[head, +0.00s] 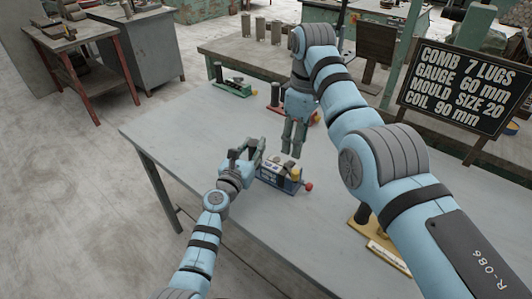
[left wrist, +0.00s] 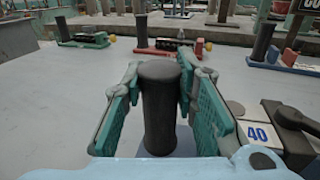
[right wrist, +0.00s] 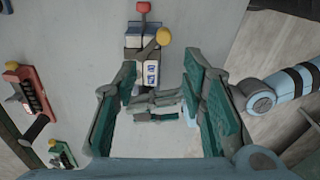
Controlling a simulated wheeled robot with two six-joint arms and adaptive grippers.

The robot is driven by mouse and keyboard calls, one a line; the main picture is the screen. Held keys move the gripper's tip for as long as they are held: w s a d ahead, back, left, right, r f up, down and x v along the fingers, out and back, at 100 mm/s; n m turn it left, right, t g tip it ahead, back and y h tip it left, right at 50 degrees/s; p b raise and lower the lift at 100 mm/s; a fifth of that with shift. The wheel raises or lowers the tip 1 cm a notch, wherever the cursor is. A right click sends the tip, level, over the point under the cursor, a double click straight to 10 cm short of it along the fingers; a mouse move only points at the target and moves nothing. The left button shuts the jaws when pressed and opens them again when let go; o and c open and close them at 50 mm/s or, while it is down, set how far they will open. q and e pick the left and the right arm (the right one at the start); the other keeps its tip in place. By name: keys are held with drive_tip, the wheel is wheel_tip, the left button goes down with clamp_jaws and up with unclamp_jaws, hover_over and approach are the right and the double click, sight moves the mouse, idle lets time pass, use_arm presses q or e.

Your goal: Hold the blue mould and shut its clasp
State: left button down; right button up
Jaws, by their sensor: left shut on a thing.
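The blue mould (head: 282,183) stands on the grey table, with a pale block labelled 40 (left wrist: 257,134), a dark lever (left wrist: 296,128), a yellow knob (right wrist: 163,36) and a red knob (right wrist: 143,7). My left gripper (head: 254,152) is shut on the mould's dark upright post (left wrist: 159,110), one finger on each side. My right gripper (head: 293,148) points down above the table, behind the mould in the head view. In the right wrist view its fingers (right wrist: 160,68) are apart and empty, with the mould beyond them. Whether the clasp is open or shut I cannot tell.
A green mould (head: 232,88) and a red mould (head: 279,100) stand at the table's back. A yellow-based piece (head: 362,236) lies front right, partly behind my right arm. A black sign (head: 464,88) reads mould size 20. The table's left side is clear.

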drive_tip(key=w+f+t+y, duration=0.1)
drive_tip(key=w+f, duration=0.1)
drive_tip(key=w+f+m+t+y, duration=0.1)
drive_tip(key=w+f+t+y, duration=0.1)
drive_tip(key=w+f+m+t+y, duration=0.1)
drive_tip(key=w+f, duration=0.1)
drive_tip(key=shift+d+f, duration=0.15)
drive_tip(key=shift+d, duration=0.15)
drive_tip(key=d+m+t+y, duration=0.1)
drive_tip(key=d+t, duration=0.1)
drive_tip(key=t, duration=0.1)
drive_tip(key=m+t+y, duration=0.2)
drive_tip(key=t, duration=0.2)
approach(298, 174)
drive_tip(key=x, duration=1.1)
drive_tip(key=shift+w+a, duration=0.1)
drive_tip(key=shift+w, duration=0.05)
drive_tip(key=shift+c, duration=0.5)
clamp_jaws()
